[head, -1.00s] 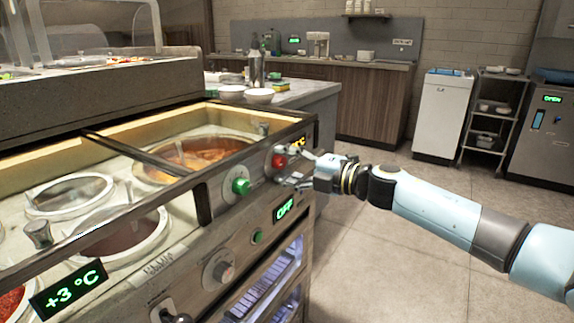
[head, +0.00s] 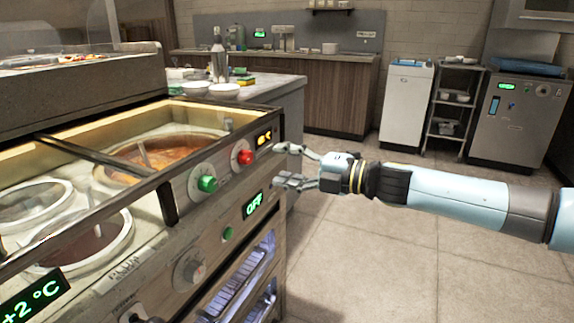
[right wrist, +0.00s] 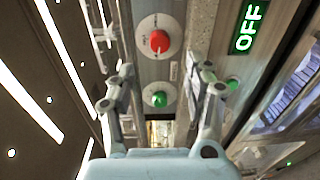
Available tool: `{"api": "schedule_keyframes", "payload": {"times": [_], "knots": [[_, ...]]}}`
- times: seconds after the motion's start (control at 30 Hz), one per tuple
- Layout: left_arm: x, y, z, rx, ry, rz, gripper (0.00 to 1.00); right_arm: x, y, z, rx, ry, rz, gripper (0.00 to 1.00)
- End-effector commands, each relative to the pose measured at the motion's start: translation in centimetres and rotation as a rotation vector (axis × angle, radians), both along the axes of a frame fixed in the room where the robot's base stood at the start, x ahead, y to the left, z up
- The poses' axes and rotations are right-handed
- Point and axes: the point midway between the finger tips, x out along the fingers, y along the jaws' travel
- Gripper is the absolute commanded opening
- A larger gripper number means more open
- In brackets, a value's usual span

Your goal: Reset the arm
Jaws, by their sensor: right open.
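My right arm reaches in from the right in the head view. Its gripper (head: 284,166) is open and empty, just right of the sauce counter's front panel (head: 225,205). The fingers are spread and appear apart from the panel. In the right wrist view the open fingers (right wrist: 160,85) frame a green knob (right wrist: 160,99), with a red knob (right wrist: 160,41) beyond it. In the head view the red knob (head: 243,157) and green knob (head: 207,184) sit on the panel, left of the gripper. My left gripper is not in view.
The counter holds round sauce wells, one with orange sauce (head: 165,152). Displays read "OFF" (head: 252,205) and "+2 °C" (head: 35,299). White bowls (head: 223,90) stand on a side counter. A shelf cart (head: 452,105) and white cabinet (head: 405,105) stand behind. The tiled floor (head: 370,255) is clear.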

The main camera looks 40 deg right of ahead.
Motion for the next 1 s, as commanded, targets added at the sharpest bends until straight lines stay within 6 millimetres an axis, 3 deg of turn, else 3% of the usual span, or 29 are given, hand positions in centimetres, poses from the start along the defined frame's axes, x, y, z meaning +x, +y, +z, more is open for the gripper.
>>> {"api": "schedule_keyframes", "payload": {"times": [0.67,0.77,0.87,1.0], "knots": [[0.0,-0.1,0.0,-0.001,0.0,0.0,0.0,-0.5,0.4,-0.7,0.019,0.008,-0.005,0.53],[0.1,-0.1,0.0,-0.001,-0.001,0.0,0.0,-1.5,0.6,-4.2,0.085,0.061,-0.05,0.53],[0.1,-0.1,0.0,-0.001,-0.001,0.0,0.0,-3.4,-0.4,-10.5,0.188,0.176,-0.162,0.53],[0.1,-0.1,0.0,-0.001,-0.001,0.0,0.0,-8.2,-1.7,-21.3,0.369,0.395,-0.377,0.53]]}}
